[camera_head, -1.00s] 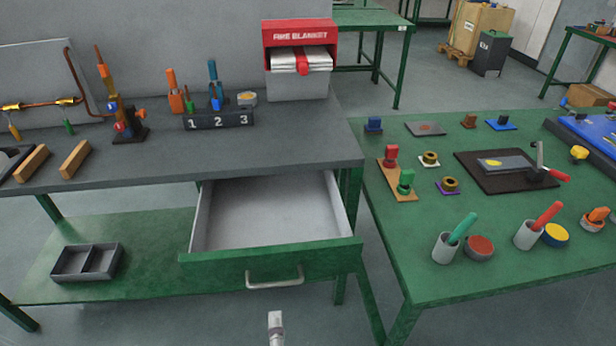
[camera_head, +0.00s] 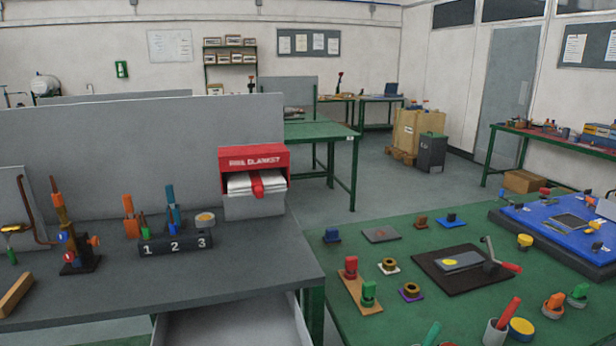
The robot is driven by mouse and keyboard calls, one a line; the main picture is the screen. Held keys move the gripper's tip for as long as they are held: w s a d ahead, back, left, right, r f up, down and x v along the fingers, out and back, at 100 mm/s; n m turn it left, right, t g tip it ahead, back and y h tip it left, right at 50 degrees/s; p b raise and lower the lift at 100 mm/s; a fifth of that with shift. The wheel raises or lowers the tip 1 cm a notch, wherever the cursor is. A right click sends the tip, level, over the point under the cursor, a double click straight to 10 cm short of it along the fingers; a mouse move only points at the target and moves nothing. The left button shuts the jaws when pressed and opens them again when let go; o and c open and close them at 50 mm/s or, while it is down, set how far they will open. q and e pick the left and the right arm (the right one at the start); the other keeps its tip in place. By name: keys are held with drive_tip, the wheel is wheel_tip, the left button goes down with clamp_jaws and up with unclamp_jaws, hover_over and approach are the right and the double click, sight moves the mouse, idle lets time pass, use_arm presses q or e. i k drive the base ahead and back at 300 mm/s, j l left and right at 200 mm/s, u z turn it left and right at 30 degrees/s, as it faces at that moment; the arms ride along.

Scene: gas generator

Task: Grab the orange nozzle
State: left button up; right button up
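No part is plainly marked as the orange nozzle, and I cannot tell which orange part it is. An orange-handled piece (camera_head: 130,220) stands upright at slot 1 of the dark numbered rack (camera_head: 176,246), beside a blue one (camera_head: 173,206). A torch-like assembly (camera_head: 70,235) with orange parts stands on a black base to the left of the rack. A small orange piece (camera_head: 553,305) sits on the green table at the right. Neither of my grippers is in view.
The grey bench (camera_head: 130,292) has an open drawer (camera_head: 235,325) at its front. The green table (camera_head: 440,222) holds several small parts, a black plate and a blue panel. A gap separates bench and table.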

sight(56, 198)
drive_tip(key=u, duration=1.3)
